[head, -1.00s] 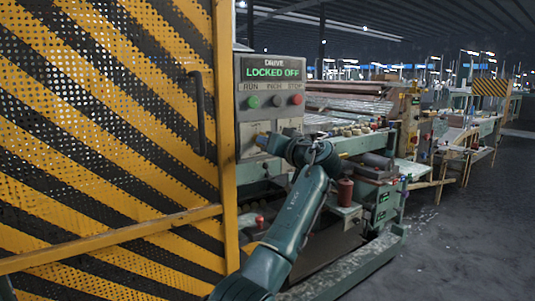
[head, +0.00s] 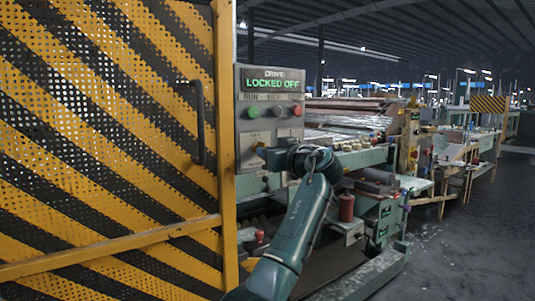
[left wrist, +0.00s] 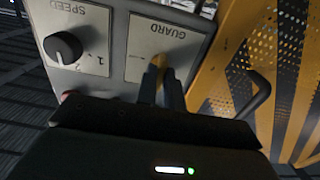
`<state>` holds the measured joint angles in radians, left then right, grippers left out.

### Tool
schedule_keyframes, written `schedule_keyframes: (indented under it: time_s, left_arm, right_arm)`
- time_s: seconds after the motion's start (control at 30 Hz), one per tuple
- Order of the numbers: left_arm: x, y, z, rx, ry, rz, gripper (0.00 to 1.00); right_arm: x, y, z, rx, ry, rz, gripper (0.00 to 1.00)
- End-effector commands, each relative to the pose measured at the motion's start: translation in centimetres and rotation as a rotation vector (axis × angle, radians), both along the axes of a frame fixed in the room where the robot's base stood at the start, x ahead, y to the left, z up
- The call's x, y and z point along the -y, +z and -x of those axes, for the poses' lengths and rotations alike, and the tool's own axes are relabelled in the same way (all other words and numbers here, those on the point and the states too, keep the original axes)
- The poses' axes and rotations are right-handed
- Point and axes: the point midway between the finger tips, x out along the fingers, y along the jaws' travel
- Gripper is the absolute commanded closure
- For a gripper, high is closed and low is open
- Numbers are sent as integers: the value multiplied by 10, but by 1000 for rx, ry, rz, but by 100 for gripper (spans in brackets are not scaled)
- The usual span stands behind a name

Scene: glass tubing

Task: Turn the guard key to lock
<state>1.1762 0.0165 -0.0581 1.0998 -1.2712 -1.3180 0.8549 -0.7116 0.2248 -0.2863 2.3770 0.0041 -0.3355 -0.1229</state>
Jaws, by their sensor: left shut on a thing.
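The control panel (head: 240,110) stands right of the striped door, its green display (head: 272,84) reading "LOCKED OFF". In the left wrist view the plate marked GUARD (left wrist: 150,38) faces me, with the yellow guard key (left wrist: 158,61) at its lower middle. My left gripper (left wrist: 160,85) is shut on the key, its two dark fingers on either side of it. The key's exact angle is hard to tell behind the fingers. In the head view my left gripper (head: 264,151) is at the panel's lower part, mostly hidden by my wrist. My right gripper is not in view.
A black SPEED knob (left wrist: 63,47) sits beside the GUARD plate. The striped guard door (head: 110,130) with a black handle (head: 197,122) is close on the left. Open floor (head: 450,240) lies right.

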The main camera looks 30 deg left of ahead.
Motion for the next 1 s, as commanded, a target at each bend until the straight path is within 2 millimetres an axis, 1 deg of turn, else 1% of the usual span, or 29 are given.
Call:
schedule_keyframes:
  time_s: [0.2,0.23,0.47,0.77,0.87,1.0]
  left_arm:
    - [1,0,0,2,-1,3,100]
    - [1,0,0,2,-1,3,88]
    - [0,0,0,1,-1,1,70]
    - [3,0,1,0,-1,0,69]
    - [12,0,4,0,-2,-1,69]
    - [38,0,14,1,-5,0,69]
  right_arm:
    - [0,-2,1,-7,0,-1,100]
    - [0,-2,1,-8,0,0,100]
    - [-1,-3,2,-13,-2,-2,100]
    - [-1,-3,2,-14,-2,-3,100]
    - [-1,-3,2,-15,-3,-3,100]
    - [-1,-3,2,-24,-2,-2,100]
